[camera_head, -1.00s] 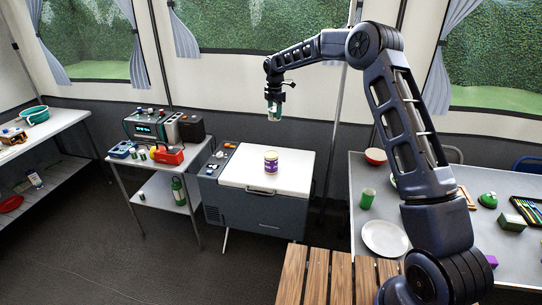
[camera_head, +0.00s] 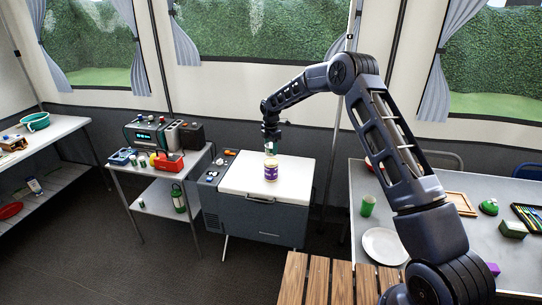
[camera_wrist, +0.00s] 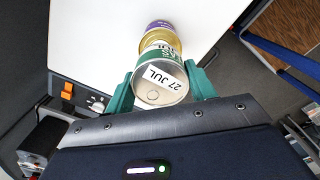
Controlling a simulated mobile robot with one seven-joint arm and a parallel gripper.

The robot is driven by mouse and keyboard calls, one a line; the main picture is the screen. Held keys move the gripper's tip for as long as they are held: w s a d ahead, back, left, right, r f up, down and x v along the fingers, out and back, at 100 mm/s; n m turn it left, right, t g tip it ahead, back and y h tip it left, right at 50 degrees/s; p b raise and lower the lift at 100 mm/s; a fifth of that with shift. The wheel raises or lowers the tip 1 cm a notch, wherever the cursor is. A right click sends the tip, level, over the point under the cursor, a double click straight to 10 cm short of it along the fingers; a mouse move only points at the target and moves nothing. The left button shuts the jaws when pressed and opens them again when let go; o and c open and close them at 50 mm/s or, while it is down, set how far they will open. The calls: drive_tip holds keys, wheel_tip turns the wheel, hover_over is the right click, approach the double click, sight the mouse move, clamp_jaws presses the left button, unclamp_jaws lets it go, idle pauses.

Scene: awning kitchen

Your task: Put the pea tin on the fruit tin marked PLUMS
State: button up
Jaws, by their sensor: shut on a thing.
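My gripper (camera_head: 270,147) is shut on the pea tin (camera_wrist: 162,70), which has a green and white label. Its near end, marked 27 JUL, faces the camera in the wrist view, with a green finger on each side. The fruit tin (camera_head: 271,173), with a purple label and cream-yellow upper part, stands upright on the white lid (camera_head: 240,180) of a grey chest. The pea tin is directly above it in the head view. In the wrist view the fruit tin (camera_wrist: 158,26) shows just beyond the pea tin. I cannot tell whether the tins touch, nor read the word PLUMS.
The lid around the fruit tin is clear. A side table left of the chest holds a red toolbox-like item (camera_head: 168,162) and small tins. At the right, a table holds a green cup (camera_head: 368,205) and a white plate (camera_head: 385,246). A slatted wooden bench (camera_head: 318,280) is in front.

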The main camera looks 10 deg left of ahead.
sight(271, 154)
drive_tip(key=shift+f, duration=2.25)
drive_tip(key=shift+f, duration=0.15)
drive_tip(key=o, duration=1.1)
